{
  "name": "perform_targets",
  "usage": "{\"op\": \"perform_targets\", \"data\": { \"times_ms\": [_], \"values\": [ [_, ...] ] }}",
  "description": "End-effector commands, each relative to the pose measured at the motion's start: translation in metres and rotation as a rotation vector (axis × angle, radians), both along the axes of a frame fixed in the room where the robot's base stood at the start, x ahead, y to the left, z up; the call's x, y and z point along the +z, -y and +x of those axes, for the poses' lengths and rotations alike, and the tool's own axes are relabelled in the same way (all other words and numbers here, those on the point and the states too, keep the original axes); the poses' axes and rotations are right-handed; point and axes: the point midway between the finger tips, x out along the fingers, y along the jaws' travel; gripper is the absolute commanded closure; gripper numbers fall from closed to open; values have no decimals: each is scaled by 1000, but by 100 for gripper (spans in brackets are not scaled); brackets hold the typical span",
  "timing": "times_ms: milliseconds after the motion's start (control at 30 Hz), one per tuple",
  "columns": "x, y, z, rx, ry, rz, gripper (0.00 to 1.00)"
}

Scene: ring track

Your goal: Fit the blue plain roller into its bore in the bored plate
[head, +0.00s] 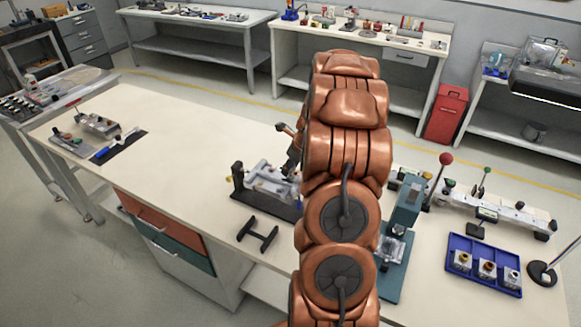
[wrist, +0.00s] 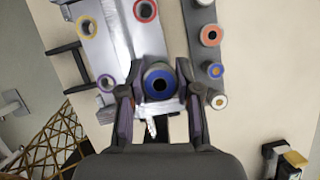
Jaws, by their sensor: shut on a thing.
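My gripper (wrist: 158,76) is shut on the blue plain roller (wrist: 160,73), seen end-on as a blue ring around a dark centre between the fingertips. The light grey bored plate (wrist: 118,42) lies beyond it in the wrist view, with yellow, red and purple ringed bores showing. The roller is at the plate's lower right corner and hides what is beneath it. I cannot tell whether it is above the plate or in a bore. In the head view the plate (head: 268,184) sits on the bench, partly hidden by my arm.
A dark rail (wrist: 203,50) with several ringed parts stands right of the roller in the wrist view. A dark H-shaped stand (head: 258,233) is in front of the plate. A blue tray (head: 484,284) with several parts lies at the right. The bench's left middle is clear.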

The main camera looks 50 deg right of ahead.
Motion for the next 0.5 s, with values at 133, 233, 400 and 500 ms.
{"op": "perform_targets", "data": {
  "times_ms": [133, 233, 400, 500],
  "values": [
    [-1, 0, 0, 0, 0, 0, 100],
    [-2, 0, 0, 0, 0, 0, 100],
    [-6, 0, 0, -1, 0, 1, 100],
    [-9, 0, 0, 0, -1, 2, 100]
  ]
}}
